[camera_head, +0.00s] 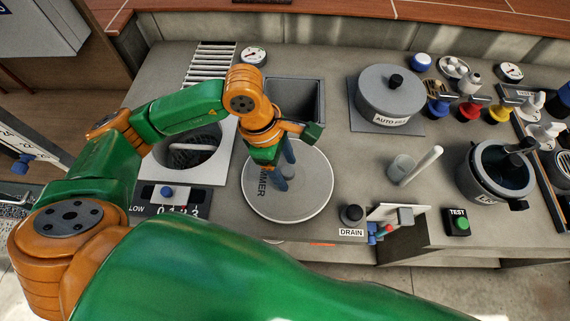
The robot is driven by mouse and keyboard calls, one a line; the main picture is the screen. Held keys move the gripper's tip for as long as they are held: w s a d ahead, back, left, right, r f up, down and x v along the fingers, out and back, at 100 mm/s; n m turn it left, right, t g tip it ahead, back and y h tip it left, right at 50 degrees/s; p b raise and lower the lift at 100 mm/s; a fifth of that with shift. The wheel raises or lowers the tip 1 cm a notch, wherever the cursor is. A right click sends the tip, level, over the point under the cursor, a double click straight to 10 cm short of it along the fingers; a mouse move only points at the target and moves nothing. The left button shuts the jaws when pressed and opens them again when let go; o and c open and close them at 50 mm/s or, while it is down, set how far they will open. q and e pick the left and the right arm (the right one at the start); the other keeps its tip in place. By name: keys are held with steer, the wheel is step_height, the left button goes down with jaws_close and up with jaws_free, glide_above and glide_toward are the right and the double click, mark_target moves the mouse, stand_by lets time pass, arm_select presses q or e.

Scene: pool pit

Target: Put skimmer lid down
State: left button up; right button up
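My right gripper is not in view.
A rectangular recess (311,92) lies behind the lid. A grey lidded pot (389,98) stands at the back right. A clear cup (401,168), a DRAIN knob (352,214) and a TEST button (461,226) stand to the right.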

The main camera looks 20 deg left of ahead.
arm_select(q)
steer(key=shift+w, duration=0.1)
steer(key=shift+r+p, duration=0.3)
steer(key=shift+p, duration=0.05)
steer(key=b+v, duration=0.1)
steer(key=v, duration=1)
steer(key=shift+r, duration=0.35)
steer(key=shift+a, duration=0.15)
